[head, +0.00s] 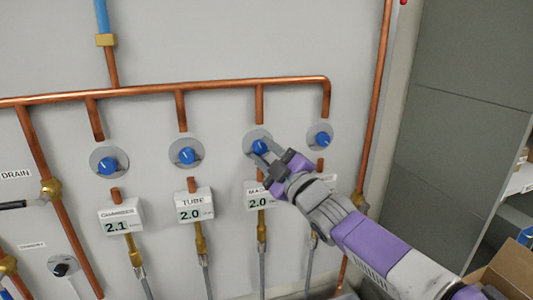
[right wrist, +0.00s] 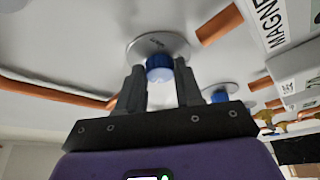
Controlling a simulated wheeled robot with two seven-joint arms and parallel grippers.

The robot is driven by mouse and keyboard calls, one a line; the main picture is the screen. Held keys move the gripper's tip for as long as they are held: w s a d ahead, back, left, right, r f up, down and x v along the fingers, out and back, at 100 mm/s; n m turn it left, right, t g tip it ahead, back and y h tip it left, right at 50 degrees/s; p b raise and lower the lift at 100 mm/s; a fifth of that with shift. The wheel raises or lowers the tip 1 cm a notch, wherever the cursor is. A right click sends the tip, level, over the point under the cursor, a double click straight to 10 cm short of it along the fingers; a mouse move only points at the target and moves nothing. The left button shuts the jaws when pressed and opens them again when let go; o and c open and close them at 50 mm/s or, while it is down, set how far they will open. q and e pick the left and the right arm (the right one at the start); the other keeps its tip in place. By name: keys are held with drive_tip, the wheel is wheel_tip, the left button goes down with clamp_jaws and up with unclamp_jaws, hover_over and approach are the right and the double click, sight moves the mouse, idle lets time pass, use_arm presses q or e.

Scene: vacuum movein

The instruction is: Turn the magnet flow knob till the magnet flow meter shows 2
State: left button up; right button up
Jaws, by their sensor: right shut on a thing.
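The magnet flow knob (head: 259,147) is a blue dial on a round grey plate, third from the left in the row. It also shows in the right wrist view (right wrist: 160,70), between my two dark fingers. My right gripper (head: 263,157) is shut on this knob, with a finger on each side. The magnet flow meter (head: 258,203) is a white box below it reading 2.0. Its label is partly covered by my gripper; "MAGNE" is legible in the right wrist view (right wrist: 268,22). My left gripper is not in view.
Similar blue knobs sit on both sides: the chamber knob (head: 108,165), the tube knob (head: 187,156) and a right-hand knob (head: 322,139). The chamber meter (head: 120,224) reads 2.1, the tube meter (head: 194,207) 2.0. Copper pipes run above. A cardboard box (head: 507,268) stands lower right.

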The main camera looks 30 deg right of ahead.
drive_tip(key=o, duration=1)
drive_tip(key=shift+o, duration=0.2)
drive_tip(key=shift+s, duration=0.1)
drive_tip(key=v, duration=0.7)
drive_tip(key=shift+s, duration=0.2)
